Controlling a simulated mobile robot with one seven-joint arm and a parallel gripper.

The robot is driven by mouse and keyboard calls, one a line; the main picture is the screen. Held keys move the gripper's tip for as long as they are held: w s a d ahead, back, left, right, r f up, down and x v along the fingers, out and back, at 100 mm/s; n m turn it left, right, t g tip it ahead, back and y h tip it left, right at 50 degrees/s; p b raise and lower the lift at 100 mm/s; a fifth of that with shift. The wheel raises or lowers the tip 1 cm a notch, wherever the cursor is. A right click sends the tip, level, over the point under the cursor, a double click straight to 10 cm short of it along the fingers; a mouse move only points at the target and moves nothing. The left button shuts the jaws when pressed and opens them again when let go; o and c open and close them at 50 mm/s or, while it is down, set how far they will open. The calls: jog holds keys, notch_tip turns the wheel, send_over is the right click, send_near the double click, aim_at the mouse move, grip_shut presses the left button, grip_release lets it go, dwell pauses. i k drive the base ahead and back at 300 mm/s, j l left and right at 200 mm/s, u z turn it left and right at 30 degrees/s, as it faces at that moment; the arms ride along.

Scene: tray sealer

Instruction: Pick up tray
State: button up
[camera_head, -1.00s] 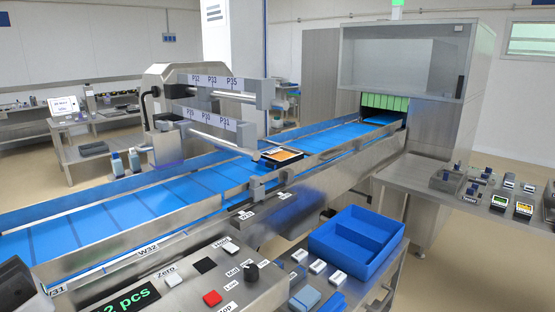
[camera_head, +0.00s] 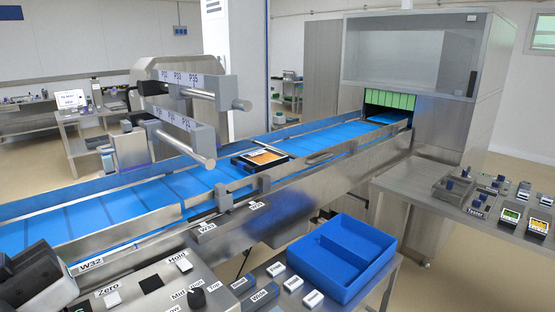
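A black tray with an orange and white top (camera_head: 260,158) lies on the blue conveyor belt (camera_head: 199,184), between the metal side rails, just right of the labelled sensor bars. Its whole top shows in the head view. A blue divided bin (camera_head: 341,258) stands on the small side table at the lower right; a tray by shape, it looks empty.
The sealer housing (camera_head: 408,96) with green strip curtains stands at the belt's far end. Labelled sensor bars (camera_head: 183,108) overhang the belt. A control panel (camera_head: 150,281) is at the lower left. A steel table (camera_head: 420,192) at right holds small devices.

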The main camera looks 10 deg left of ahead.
aim_at(260, 161)
jog(key=i+l, duration=0.3)
jog(key=l, duration=0.15)
jog(key=i+l, duration=0.3)
jog(key=l, duration=0.2)
jog(key=i+l, duration=0.3)
jog(key=l, duration=0.15)
jog(key=i+l, duration=0.35)
jog(key=i+l+u, duration=0.3)
jog(key=l, duration=0.25)
jog(key=l+u, duration=0.15)
jog(key=l, duration=0.15)
jog(key=u, duration=1.25)
jog(key=i, duration=0.55)
